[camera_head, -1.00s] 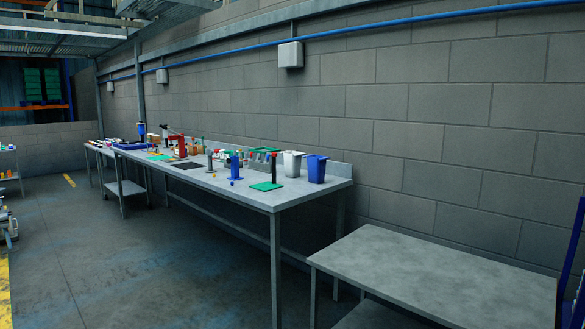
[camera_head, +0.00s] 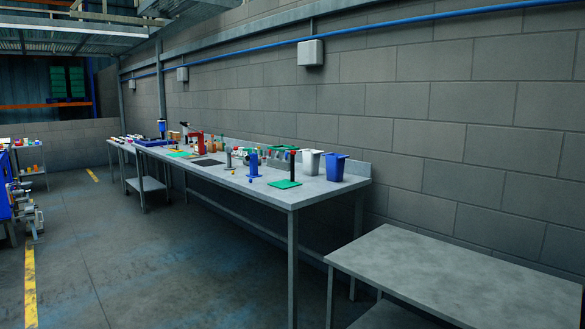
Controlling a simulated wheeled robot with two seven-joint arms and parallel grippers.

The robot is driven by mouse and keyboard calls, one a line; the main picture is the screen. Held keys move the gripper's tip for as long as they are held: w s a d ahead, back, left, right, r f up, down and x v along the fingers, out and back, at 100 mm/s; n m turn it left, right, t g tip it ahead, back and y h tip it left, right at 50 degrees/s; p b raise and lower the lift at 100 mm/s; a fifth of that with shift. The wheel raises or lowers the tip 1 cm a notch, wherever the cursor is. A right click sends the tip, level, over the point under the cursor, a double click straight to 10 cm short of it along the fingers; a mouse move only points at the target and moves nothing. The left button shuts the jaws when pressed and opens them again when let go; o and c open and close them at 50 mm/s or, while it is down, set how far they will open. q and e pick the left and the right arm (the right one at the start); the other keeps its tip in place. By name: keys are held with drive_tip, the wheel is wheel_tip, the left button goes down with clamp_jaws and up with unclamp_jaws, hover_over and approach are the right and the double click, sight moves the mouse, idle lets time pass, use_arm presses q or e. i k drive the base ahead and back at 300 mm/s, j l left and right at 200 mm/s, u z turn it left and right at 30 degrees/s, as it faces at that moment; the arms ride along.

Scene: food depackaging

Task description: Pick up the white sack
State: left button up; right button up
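I see no white sack that I can make out in the head view. A long grey workbench (camera_head: 325,188) stands along the block wall with many small items on it. A white bin (camera_head: 309,163) and a blue bin (camera_head: 335,168) stand upright at its near right end. Neither of my grippers shows in the view.
A low grey table (camera_head: 450,275), bare on top, stands at the lower right. A green mat (camera_head: 285,184) lies on the workbench. A shelf (camera_head: 30,172) with small coloured items is at the far left. The floor (camera_head: 160,260) left of the workbench is clear.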

sight(311, 157)
drive_tip(key=i+j+u, duration=0.15)
drive_tip(key=i, duration=0.45)
drive_tip(key=i+u, duration=0.2)
drive_tip(key=i, duration=0.4)
drive_tip(key=i+l+u, duration=0.15)
drive_tip(key=i, duration=0.45)
drive_tip(key=i+l+u, duration=0.15)
drive_tip(key=i, duration=0.45)
drive_tip(key=i+l+u, duration=0.2)
drive_tip(key=i, duration=0.4)
